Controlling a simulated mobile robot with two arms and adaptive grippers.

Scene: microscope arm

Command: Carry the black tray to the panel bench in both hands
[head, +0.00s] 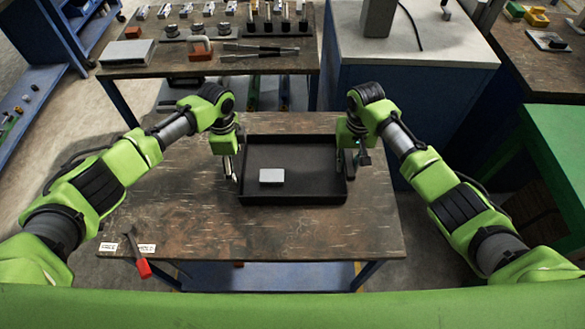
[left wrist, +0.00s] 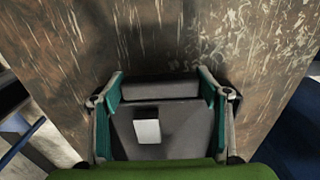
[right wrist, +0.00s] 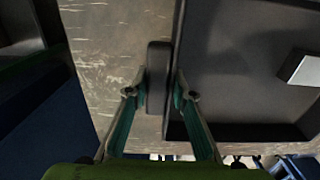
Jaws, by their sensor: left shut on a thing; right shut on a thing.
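The black tray (head: 312,182) is a shallow rectangle with raised walls, over the near brown wooden table. I cannot tell whether it rests on the tabletop or hangs just above it. A small light grey block (head: 271,175) lies inside, left of the middle and toward the front. My left gripper (head: 231,172) is shut on the tray's left side. My right gripper (head: 352,164) is shut on its right side; the right wrist view shows a dark side grip (right wrist: 158,75) of the tray between the fingers. Which surface is the panel bench is unclear.
The near table (head: 190,215) is bare around the tray, except a red-handled tool (head: 142,267) and small labels at its front left. Behind stands a bench (head: 230,66) crowded with tools and parts. A grey-topped blue cabinet (head: 445,45) stands back right, and a green frame (head: 560,140) at right.

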